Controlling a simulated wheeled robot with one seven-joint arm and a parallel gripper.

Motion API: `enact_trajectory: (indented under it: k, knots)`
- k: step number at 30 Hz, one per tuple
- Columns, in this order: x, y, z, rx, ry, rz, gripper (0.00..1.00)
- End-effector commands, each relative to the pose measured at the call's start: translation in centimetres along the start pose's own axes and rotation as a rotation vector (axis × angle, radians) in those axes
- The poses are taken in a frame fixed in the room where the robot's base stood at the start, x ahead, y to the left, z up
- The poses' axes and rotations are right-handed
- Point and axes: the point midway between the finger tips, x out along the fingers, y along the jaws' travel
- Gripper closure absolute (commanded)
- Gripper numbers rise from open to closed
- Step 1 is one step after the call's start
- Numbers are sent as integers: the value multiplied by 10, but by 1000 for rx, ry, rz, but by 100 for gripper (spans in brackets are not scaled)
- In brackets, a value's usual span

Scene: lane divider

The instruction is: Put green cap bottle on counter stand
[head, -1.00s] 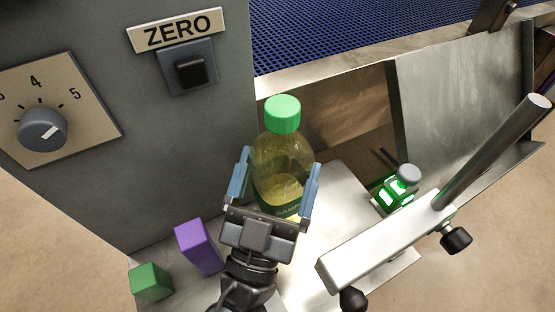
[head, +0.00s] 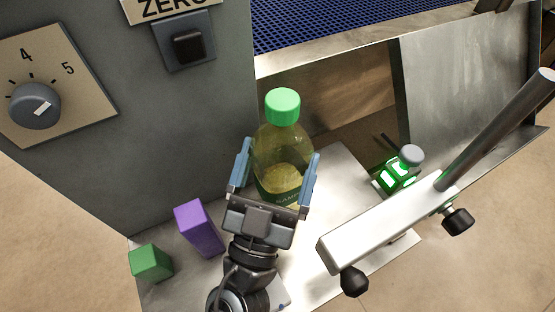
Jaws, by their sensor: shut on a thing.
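The green cap bottle (head: 282,165) is upright in the head view, with yellowish liquid and a dark green label. My gripper (head: 275,178) has its blue fingers on both sides of the bottle and is shut on it. The gripper's palm hides the bottle's lower part, so I cannot tell whether its base touches the metal surface. The metal counter surface (head: 340,170) lies beneath and around the bottle. I cannot tell for certain which part is the counter stand.
A purple block (head: 198,228) and a green block (head: 150,262) stand left of my gripper. A grey panel (head: 180,130) with a dial rises at left. A metal bar with black knobs (head: 385,225) and a green-lit device (head: 400,172) are at right. A blue mesh belt (head: 330,22) runs behind.

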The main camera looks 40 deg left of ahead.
Motion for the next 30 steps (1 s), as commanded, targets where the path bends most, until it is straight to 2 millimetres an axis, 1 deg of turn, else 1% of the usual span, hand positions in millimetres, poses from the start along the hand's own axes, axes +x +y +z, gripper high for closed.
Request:
enact_trajectory:
  k: [25,26,28,30]
  knots:
    - [-5,0,9,0,1,0,59]
    - [-4,0,8,0,1,0,7]
    - [-4,0,8,0,0,0,1]
    - [-4,0,8,0,0,0,0]
